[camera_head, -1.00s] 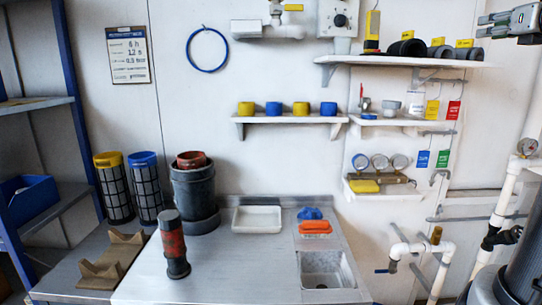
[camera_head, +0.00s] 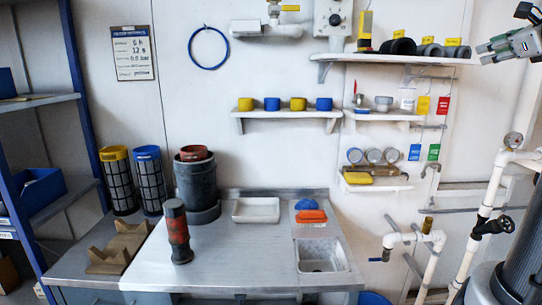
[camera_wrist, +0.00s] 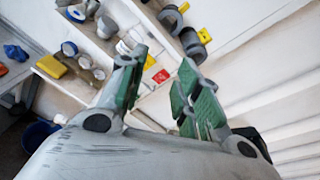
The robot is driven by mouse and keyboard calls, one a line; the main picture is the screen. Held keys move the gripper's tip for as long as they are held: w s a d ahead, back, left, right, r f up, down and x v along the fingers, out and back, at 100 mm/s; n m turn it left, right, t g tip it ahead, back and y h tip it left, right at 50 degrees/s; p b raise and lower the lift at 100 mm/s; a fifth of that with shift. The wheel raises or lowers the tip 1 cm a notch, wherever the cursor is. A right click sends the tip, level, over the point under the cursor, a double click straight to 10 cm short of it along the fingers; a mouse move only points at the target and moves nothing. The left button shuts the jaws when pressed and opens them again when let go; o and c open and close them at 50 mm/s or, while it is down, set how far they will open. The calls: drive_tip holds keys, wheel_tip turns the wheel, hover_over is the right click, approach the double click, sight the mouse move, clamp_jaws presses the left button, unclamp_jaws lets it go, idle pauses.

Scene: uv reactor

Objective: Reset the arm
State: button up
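My gripper (camera_head: 512,46) is at the upper right of the head view, to the right of the upper wall shelf (camera_head: 395,58). In the wrist view my gripper (camera_wrist: 162,68) has its two green-padded fingers apart, with nothing between them. The wall shelves with gauges and tags lie beyond the fingers in that view. The rest of my arm is mostly outside the head view.
A steel bench (camera_head: 225,250) holds a dark red-banded cylinder (camera_head: 178,232), a grey bucket (camera_head: 197,187), a white tray (camera_head: 256,210) and a sink (camera_head: 320,257). White pipes (camera_head: 487,215) stand at the right. Blue shelving (camera_head: 75,95) is at the left.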

drive_tip(key=s+a+f+n+g+y, duration=0.1)
drive_tip(key=s+a+f+n+g, duration=0.45)
drive_tip(key=f, duration=0.45)
drive_tip(key=s+a+f+n+g+y, duration=0.1)
drive_tip(key=s+a+f+n+g, duration=0.2)
drive_tip(key=s+a+f+n, duration=0.5)
drive_tip(key=s+a+f+n+g, duration=0.3)
drive_tip(key=s+a+f+n, duration=0.5)
drive_tip(key=n, duration=0.9)
wheel_tip(320, 180, down, 4)
drive_tip(key=shift+s+a+r+h, duration=0.15)
drive_tip(key=shift+a+h, duration=0.25)
drive_tip(key=shift+a, duration=0.75)
